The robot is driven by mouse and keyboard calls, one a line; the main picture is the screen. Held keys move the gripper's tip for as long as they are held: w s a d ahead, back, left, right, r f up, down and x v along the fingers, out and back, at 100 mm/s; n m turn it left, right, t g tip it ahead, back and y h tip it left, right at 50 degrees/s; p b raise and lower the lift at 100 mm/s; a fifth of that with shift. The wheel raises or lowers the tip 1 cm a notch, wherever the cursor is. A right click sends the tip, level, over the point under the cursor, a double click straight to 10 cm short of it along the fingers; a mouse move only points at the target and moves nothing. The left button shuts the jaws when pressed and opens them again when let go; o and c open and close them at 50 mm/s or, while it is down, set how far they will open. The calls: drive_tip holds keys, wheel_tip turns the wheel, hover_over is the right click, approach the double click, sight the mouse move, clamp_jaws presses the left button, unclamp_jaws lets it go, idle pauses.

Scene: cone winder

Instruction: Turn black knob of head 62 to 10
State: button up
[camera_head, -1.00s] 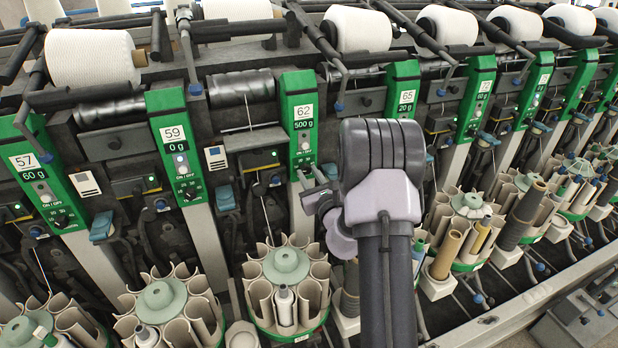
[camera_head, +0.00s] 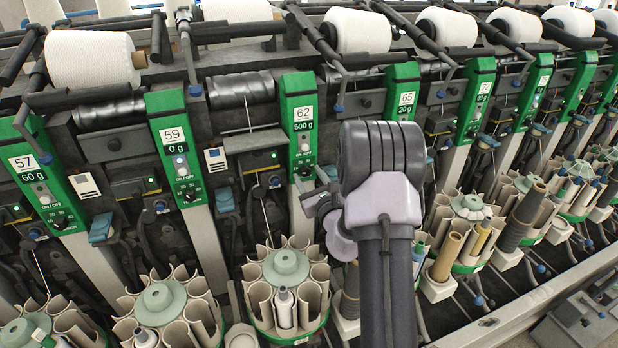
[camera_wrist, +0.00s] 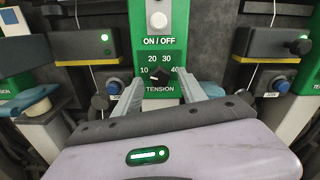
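The black knob (camera_wrist: 158,75) of head 62 sits low on a green panel (camera_wrist: 158,20), under the numbers 10 to 40 and above the word TENSION. Its pointer direction is too small to read surely. In the head view the panel marked 62 (camera_head: 299,100) shows 500 g, and the knob (camera_head: 305,171) is at its lower end. My gripper (camera_wrist: 160,82) is open, with one finger to the left and one to the right of the knob. Both fingers look apart from it. In the head view my wrist hides part of the gripper.
A white button (camera_wrist: 158,20) sits above the knob, by ON / OFF. Boxes with green lights (camera_wrist: 303,46) and blue buttons (camera_wrist: 281,85) flank the panel. Neighbouring panels 59 (camera_head: 174,140) and 65 (camera_head: 405,100) stand either side. A round bobbin magazine (camera_head: 286,266) stands below.

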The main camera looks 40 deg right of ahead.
drive_tip(key=p+v, duration=0.3)
drive_tip(key=v, duration=1.4)
drive_tip(key=shift+s, duration=0.25)
